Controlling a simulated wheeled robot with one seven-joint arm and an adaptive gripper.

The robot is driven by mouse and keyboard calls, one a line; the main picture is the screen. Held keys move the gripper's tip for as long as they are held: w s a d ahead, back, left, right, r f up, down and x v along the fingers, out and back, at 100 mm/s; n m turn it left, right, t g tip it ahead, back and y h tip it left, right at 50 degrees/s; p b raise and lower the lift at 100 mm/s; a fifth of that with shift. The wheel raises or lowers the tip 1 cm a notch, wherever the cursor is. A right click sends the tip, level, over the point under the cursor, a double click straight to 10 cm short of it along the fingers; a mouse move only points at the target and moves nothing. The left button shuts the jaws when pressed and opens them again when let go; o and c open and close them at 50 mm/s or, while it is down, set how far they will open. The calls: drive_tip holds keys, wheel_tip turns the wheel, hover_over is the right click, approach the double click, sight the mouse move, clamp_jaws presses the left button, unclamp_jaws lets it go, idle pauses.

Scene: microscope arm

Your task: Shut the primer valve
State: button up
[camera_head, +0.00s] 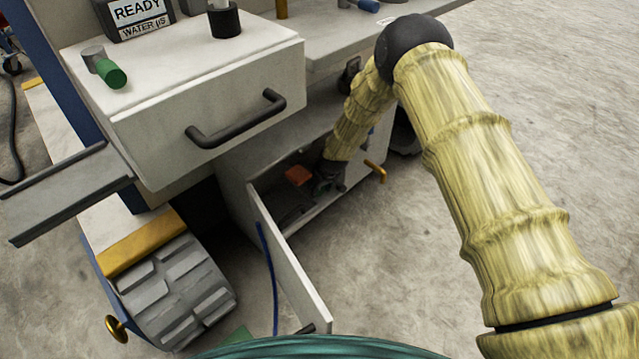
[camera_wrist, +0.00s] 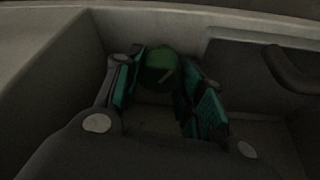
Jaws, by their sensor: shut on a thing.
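In the wrist view, a dark green round knob (camera_wrist: 160,66) with a pale line on its face sits between the teal pads of my gripper (camera_wrist: 158,95). The pads are closed on its sides. No label shows, so I cannot read whether it is the primer valve. In the head view, my gripper (camera_head: 328,184) reaches down into the open lower compartment (camera_head: 243,188) of the white cabinet. The knob is too small and dark to make out there.
The compartment door (camera_head: 290,265) hangs open toward me. An orange-red block (camera_head: 298,176) lies left of my gripper. Above is a white drawer front with a black handle (camera_head: 236,120). A green-ended cylinder (camera_head: 112,74) lies on top. Compartment walls stand close around my gripper.

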idle(0.4)
drive_tip(key=o, duration=1)
drive_tip(key=shift+v, duration=3.8)
